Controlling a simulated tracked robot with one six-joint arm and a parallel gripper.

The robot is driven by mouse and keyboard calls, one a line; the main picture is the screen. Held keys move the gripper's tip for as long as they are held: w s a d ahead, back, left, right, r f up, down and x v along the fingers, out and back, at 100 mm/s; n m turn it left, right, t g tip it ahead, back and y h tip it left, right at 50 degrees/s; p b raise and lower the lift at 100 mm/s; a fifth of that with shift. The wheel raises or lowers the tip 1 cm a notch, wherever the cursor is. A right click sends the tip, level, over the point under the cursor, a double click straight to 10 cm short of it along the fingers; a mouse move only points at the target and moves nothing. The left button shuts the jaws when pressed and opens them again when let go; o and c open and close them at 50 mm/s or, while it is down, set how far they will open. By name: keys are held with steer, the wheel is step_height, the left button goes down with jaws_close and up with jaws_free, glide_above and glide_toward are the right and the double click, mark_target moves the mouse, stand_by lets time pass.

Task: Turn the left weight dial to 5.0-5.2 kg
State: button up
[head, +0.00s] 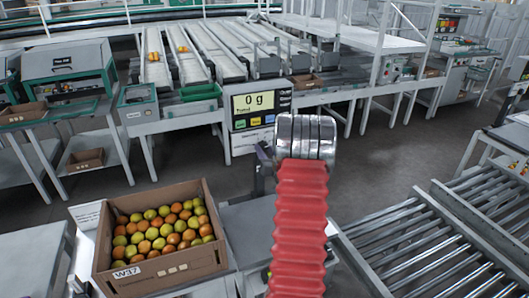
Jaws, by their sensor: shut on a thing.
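My arm, with a red ribbed sleeve and a shiny metal wrist, reaches up from the bottom of the head view. My gripper's fingers are hidden beyond the wrist, and so is whatever is between them. I cannot make out the left weight dial.
Roller conveyors (430,255) fill the lower right. Sorting lanes (215,50) and a green-edged machine (68,62) stand behind. Grey floor is open between.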

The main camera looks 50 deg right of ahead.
stand_by(0.3)
steer(key=o, duration=1.1)
steer(key=shift+c, duration=0.2)
steer(key=v, duration=1.3)
steer(key=shift+s+a, duration=0.2)
steer(key=shift+s, duration=0.1)
steer(key=shift+f, duration=0.1)
